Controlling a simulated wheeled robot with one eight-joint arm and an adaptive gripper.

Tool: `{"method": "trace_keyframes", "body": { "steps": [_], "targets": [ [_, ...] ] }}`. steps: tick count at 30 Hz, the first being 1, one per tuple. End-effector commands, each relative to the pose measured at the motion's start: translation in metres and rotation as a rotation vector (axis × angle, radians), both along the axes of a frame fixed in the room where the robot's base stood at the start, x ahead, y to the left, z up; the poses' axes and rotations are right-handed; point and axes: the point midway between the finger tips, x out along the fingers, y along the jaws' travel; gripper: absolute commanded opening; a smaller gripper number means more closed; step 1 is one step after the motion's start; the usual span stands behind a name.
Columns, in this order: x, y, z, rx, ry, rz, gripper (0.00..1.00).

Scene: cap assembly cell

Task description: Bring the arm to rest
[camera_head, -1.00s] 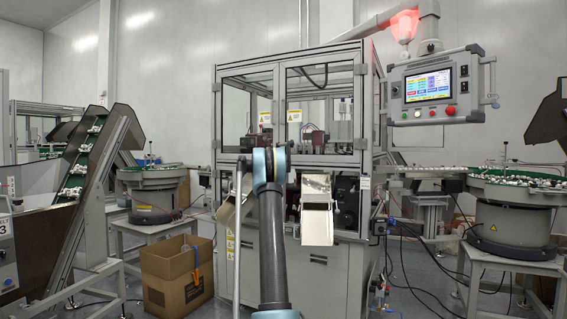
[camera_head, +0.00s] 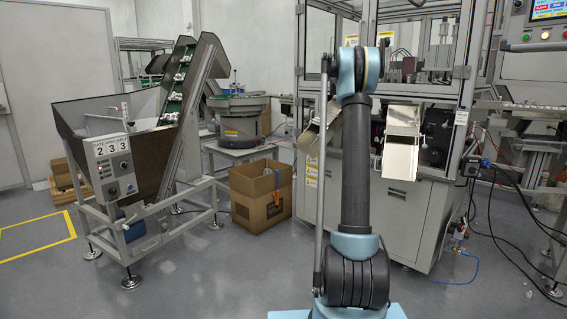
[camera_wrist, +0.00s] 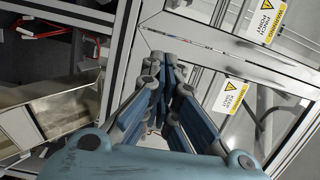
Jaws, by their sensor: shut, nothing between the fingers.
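My gripper (camera_wrist: 165,62) shows in the wrist view with its blue-grey fingers drawn together and nothing between them. It points toward the frame of the machine (camera_wrist: 190,42), with warning labels to its right. I cannot tell the exact gap to the frame. In the head view my arm stands upright in front of the machine (camera_head: 400,215), and the gripper is hidden there.
A metal chute (camera_head: 401,160) sticks out from the machine right of my arm. An open cardboard box (camera_head: 262,200) stands on the floor to the left. A hopper conveyor (camera_head: 155,150) is farther left. The floor (camera_head: 190,295) in front is clear.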

Motion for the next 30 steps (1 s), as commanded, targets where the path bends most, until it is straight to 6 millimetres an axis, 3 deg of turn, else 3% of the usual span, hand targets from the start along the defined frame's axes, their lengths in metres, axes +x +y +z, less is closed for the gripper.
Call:
{"method": "trace_keyframes", "body": {
  "steps": [6,14,23,30],
  "targets": [
    [-0.039,0.070,0.025,-0.146,0.056,0.200,0.00],
    [-0.100,0.157,0.023,-0.311,0.158,0.436,0.00],
    [-0.194,0.240,-0.017,-0.494,0.306,0.696,0.00],
    [-0.285,0.291,-0.075,-0.628,0.465,0.888,0.00]
  ]
}}
